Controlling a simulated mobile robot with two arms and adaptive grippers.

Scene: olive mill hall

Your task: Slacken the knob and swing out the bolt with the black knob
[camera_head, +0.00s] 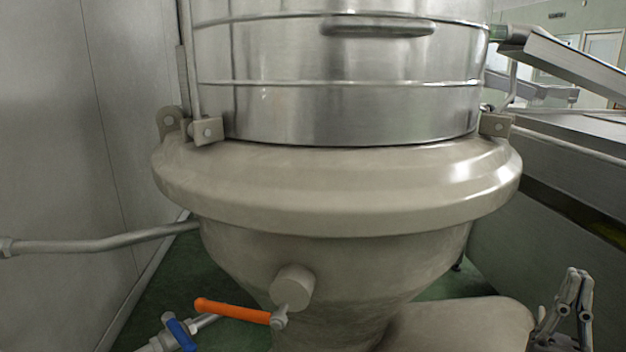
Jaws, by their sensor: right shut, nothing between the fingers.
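No bolt with a black knob can be made out in the head view. A large steel vessel (350,110) stands in a beige flanged base (340,190), with a bracket (207,131) at the left of the rim and another bracket (495,124) at the right. My right gripper (579,275) is at the lower right edge, below the flange and to the right of the base. Its fingers point up, and it is shut and empty, touching nothing that I can see. My left gripper is not in view.
A valve with an orange handle (232,311) sits low on the base. A blue-handled valve (180,334) is at the lower left. A pipe (100,243) runs from the left to the base. A metal trough or machine (560,150) stands on the right.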

